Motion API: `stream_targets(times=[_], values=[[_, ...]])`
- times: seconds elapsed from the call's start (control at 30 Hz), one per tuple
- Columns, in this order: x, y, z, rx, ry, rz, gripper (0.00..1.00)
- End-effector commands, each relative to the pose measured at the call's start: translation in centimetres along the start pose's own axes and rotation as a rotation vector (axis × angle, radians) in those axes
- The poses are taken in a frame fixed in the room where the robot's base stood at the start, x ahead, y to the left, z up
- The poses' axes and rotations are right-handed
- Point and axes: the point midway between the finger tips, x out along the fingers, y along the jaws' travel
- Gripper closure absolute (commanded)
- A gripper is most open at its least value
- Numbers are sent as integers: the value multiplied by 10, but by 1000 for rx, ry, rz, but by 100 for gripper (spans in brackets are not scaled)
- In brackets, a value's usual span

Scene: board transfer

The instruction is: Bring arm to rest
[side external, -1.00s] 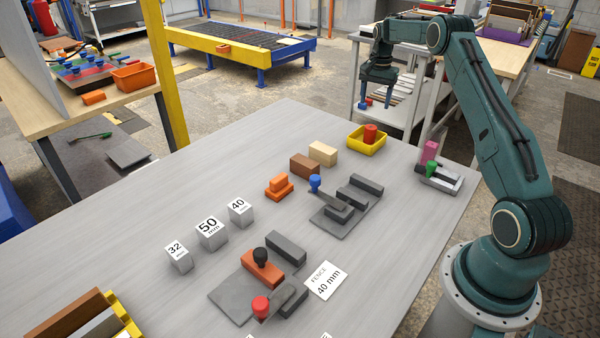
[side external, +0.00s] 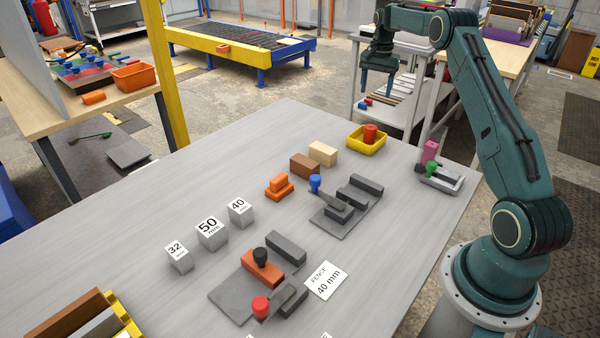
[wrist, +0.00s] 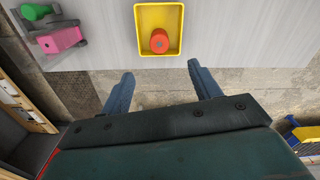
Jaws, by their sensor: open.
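My gripper (side external: 376,88) is raised in the air beyond the far edge of the grey table (side external: 190,165). Its two blue fingers also show in the wrist view (wrist: 160,82), spread apart with nothing between them. The yellow tray (side external: 358,145) holding a red cylinder (side external: 370,133) stands on the table below and in front of the gripper; the wrist view shows the tray (wrist: 143,45) ahead of the fingers. The gripper touches nothing that I can see.
Two grey fixtures (side external: 231,298) (side external: 334,226) with clamps stand on the table. Wooden blocks (side external: 305,165), an orange stepped block (side external: 279,187) and grey size blocks (side external: 211,232) stand nearby. A shelf cart stands behind the gripper.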

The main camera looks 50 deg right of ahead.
Motion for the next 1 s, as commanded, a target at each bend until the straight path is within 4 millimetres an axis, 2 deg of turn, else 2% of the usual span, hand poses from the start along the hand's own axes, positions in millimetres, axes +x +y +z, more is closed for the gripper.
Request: stream_targets(times=[0.27, 0.6, 1.0], values=[[-42, -14, 36, -102, 31, -25, 38], [-108, -22, 116, -304, 88, -70, 38], [-164, -2, 215, -542, 156, -124, 38]])
